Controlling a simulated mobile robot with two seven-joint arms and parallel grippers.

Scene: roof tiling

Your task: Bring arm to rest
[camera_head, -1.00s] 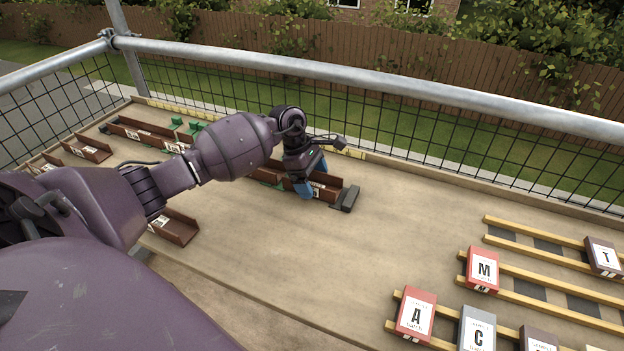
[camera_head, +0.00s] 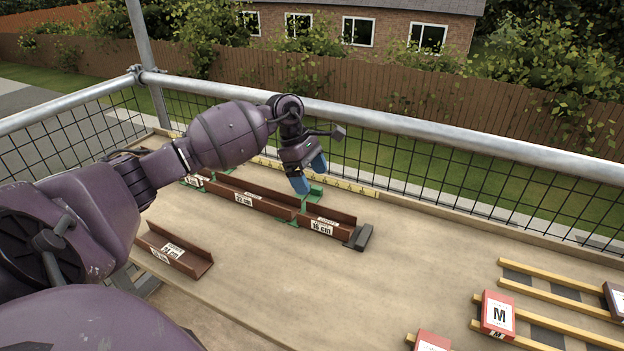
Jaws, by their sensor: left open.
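My left gripper (camera_head: 310,178) is open and empty, with blue fingertips pointing down. It hangs above the row of brown channel pieces, near the join before the end piece. The end piece (camera_head: 328,222) carries a label that reads 16 cm. A longer channel piece (camera_head: 243,198) lies to its left in the same line, on green brackets (camera_head: 312,196). A dark grey block (camera_head: 362,237) sits at the right end of the row. My left arm reaches in from the left. My right gripper is not in view.
A loose labelled channel piece (camera_head: 174,250) lies at the front left. Wooden battens (camera_head: 553,289) with a red sample tile M (camera_head: 497,314) are at the right. A metal guard rail (camera_head: 400,122) with mesh runs behind the board. The middle of the board (camera_head: 400,290) is clear.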

